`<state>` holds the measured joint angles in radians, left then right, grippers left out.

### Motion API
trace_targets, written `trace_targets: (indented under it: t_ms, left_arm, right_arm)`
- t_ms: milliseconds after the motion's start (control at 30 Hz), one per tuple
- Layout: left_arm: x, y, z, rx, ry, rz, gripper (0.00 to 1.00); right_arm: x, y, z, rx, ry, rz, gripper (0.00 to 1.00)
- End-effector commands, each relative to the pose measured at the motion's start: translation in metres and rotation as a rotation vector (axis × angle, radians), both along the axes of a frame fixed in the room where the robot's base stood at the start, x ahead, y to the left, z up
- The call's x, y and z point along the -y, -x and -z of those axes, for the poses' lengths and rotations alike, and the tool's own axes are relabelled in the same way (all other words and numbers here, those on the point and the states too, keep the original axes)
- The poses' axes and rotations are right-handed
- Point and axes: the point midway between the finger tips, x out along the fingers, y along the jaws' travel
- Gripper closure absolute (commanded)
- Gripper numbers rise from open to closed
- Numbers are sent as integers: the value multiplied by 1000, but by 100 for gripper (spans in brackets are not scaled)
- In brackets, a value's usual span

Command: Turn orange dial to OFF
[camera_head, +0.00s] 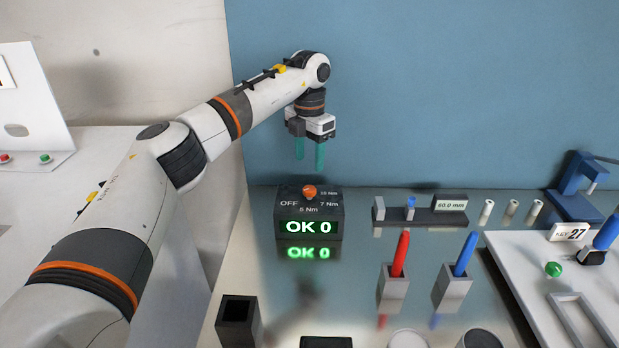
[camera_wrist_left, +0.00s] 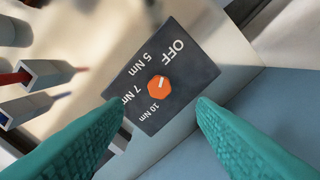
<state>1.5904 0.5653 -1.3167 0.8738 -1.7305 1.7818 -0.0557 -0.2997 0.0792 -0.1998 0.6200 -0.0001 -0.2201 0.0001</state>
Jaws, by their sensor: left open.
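The orange dial (camera_head: 309,191) sits on top of a dark box (camera_head: 340,215) whose front display reads "OK 0" in green. In the left wrist view the orange dial (camera_wrist_left: 159,89) is six-sided, with OFF, 5 Nm, 7 Nm and a further Nm label around it. A small pale mark shows on its face, but I cannot tell surely which label it points to. My left gripper (camera_head: 310,160), with teal fingers, is open above the dial, apart from it. In the left wrist view its fingertips (camera_wrist_left: 160,107) are spread wide, with the dial between and beyond them. My right gripper is not in view.
A red pen (camera_head: 400,255) and a blue pen (camera_head: 465,255) stand in grey holders to the right. A gauge block reading 60.0 mm (camera_head: 450,205) lies behind them. An open dark square holder (camera_head: 238,318) stands front left. A blue wall (camera_head: 420,90) rises behind.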

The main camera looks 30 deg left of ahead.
Motion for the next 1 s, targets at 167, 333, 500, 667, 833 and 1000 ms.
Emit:
trace_targets:
  t_ms: [167, 333, 500, 667, 833, 1000]
  left_arm:
    - [1, -1, -28, 2, 0, 1, 48]
    - [1, 0, -39, 1, 0, 1, 48]
    - [1, 0, -40, 0, 0, 2, 48]
    - [1, 0, -40, 0, 0, 2, 48]
    - [1, 0, -40, 0, 0, 2, 48]
    - [1, 0, -64, 1, 0, 2, 48]
  right_arm:
    - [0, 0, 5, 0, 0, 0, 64]
    - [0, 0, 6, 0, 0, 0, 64]
    - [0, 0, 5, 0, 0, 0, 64]
    - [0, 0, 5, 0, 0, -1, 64]
    - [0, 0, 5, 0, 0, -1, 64]
    - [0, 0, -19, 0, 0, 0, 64]
